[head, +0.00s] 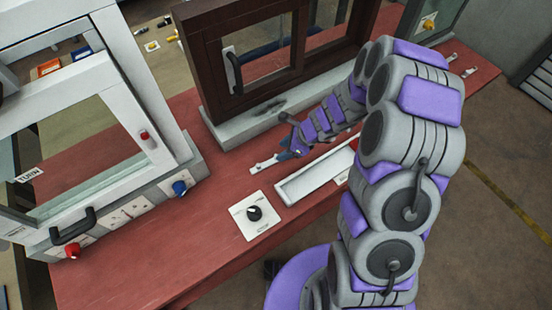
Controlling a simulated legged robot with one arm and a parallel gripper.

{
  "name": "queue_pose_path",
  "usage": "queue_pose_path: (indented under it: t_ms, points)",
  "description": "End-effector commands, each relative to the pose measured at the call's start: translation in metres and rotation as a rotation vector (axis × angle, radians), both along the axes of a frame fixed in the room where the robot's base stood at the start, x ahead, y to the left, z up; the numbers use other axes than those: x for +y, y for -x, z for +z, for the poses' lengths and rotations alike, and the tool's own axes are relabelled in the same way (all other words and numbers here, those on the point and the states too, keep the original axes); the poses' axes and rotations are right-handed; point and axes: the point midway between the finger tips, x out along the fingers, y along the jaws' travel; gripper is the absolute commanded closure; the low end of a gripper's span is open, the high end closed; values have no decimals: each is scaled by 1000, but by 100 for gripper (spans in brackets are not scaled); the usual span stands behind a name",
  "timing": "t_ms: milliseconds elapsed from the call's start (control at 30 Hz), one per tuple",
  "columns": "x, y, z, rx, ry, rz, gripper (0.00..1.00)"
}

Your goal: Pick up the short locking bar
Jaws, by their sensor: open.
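A pale flat bar (263,165), which looks like a locking bar, lies on the red table just left of my gripper. Its right end is hidden by or runs under a blue part by the gripper, so its full length cannot be told. My gripper (287,141) is open and reaches in from the right, low over the table, close to the bar's right end. Whether it touches the bar is not clear. Another small pale piece (460,68) lies at the table's far right end; it may be another bar.
A white tray (310,178) lies right of the bar, beneath my arm. A dial plate (254,214) is in front. A dark brown framed window (215,75) stands behind, and a white framed window (165,150) with knobs stands left. The red table's (150,275) front left is clear.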

Motion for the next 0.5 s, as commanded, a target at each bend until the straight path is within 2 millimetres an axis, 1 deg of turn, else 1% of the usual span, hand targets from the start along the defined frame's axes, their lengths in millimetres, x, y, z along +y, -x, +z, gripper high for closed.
queue_pose_path:
  t_ms: [133, 333, 400, 500]
  points:
    - [1, 0, -11, 2, -8, 0, 52]
    - [10, -3, -35, 1, -14, 0, 52]
    - [14, -4, -39, 0, -14, -2, 52]
    - [20, -4, -41, -1, -10, -2, 52]
